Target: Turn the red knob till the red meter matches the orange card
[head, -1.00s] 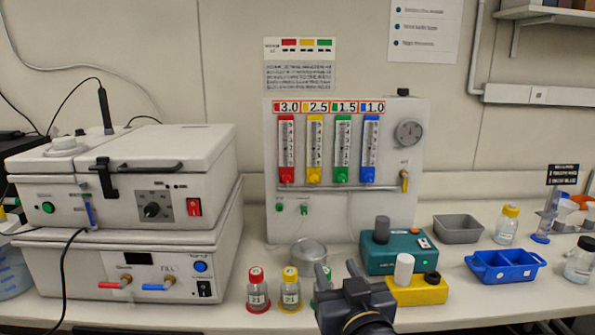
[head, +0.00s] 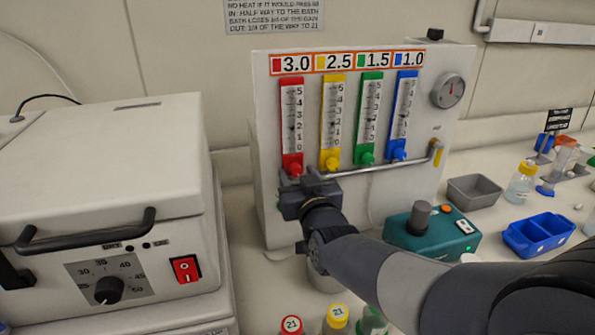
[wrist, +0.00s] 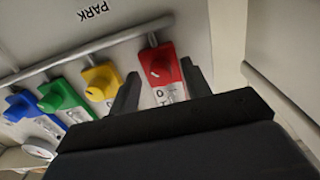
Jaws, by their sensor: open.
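The red meter (head: 291,115) is the leftmost of the upright gauges on the white panel (head: 266,190), its scale marked 0 to 5. The red knob (head: 292,168) is at its foot, just beyond my gripper (head: 297,178). In the wrist view the red knob (wrist: 156,69) shows between the open fingers of my gripper (wrist: 160,82), with a gap on each side; I cannot tell whether they touch it. The orange-bordered card (head: 346,62) above the gauges reads red 3.0, yellow 2.5, green 1.5, blue 1.0. The red meter's exact reading is too small to tell.
A yellow knob (head: 333,163) is close to the right of the red one, then green and blue ones. A metal rail (head: 385,166) runs across the panel by the knobs. Capped bottles (head: 291,325) stand below.

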